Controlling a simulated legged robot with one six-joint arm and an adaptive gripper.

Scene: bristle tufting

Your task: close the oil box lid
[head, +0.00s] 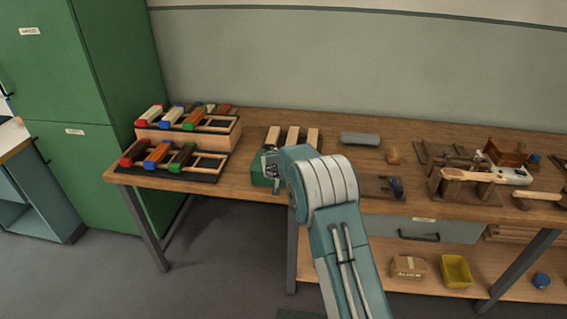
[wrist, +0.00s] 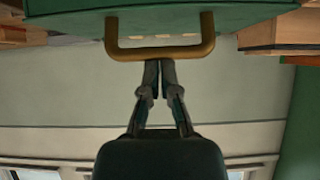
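A green box (head: 260,181) stands at the front edge of the workbench in the head view, partly hidden by my arm. In the wrist view a green panel (wrist: 70,8) with a brass bar handle (wrist: 118,42) spans the top; it looks like part of this box, and I cannot tell the lid's angle. My gripper (wrist: 160,62) has its two fingers almost together, with the tips right at the middle of the handle bar. I see no part of the handle clearly between them. In the head view my gripper (head: 270,166) is small and beside the box.
Stepped racks of coloured blocks (head: 185,137) stand left on the workbench (head: 262,120). Pale wooden strips (head: 293,136) lie behind my gripper. A grey block (head: 360,139) and wooden tools (head: 460,175) are to the right. A green cabinet (head: 90,100) stands at the left.

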